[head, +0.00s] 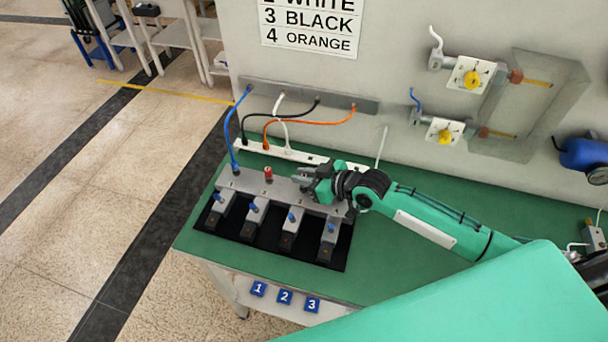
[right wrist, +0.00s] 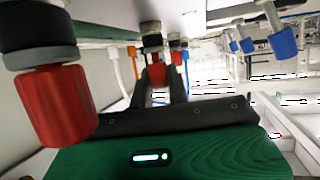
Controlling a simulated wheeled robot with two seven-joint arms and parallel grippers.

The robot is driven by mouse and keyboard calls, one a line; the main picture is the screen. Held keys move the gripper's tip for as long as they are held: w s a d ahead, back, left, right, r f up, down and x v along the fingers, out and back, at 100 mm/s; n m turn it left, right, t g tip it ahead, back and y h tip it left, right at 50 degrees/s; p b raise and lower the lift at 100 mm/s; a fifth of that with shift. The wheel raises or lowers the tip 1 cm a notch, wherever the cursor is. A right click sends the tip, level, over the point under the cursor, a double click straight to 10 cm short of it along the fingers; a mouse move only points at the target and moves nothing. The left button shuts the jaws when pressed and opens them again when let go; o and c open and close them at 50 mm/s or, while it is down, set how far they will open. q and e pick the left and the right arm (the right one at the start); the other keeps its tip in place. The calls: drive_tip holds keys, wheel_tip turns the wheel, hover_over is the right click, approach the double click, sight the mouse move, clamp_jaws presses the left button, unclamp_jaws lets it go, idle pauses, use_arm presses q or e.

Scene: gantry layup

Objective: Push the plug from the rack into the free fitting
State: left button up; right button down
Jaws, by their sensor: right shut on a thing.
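My right gripper (head: 303,179) reaches in from the right, low over the grey fitting block (head: 240,183). In the right wrist view its dark fingers (right wrist: 158,78) are shut around a small red plug (right wrist: 157,74), below a grey fitting as pictured. The fingers largely hide the plug, and I cannot tell how deep it sits. Another red piece (head: 268,173) stands upright on the block, left of the gripper. A large red piece (right wrist: 55,105) is close to the wrist camera. A blue hose (head: 234,150) enters the block's left end. My left gripper is out of view.
A white strip (head: 253,148) lies behind the block. Blue, white, black and orange hoses hang from a grey wall rail (head: 318,95). Several blue valve handles (head: 290,217) stand in front of the block.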

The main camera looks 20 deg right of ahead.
drive_tip(key=shift+f+b, duration=0.3)
drive_tip(key=shift+f, duration=0.25)
drive_tip(key=c, duration=1.3)
unclamp_jaws()
drive_tip(key=shift+d, duration=0.1)
drive_tip(key=b+v, duration=0.2)
drive_tip(key=v, duration=1)
drive_tip(key=shift+s+b, duration=0.25)
drive_tip(key=shift+b, duration=0.1)
drive_tip(key=shift+s+d+r, duration=0.4)
drive_tip(key=shift+s+f, duration=0.1)
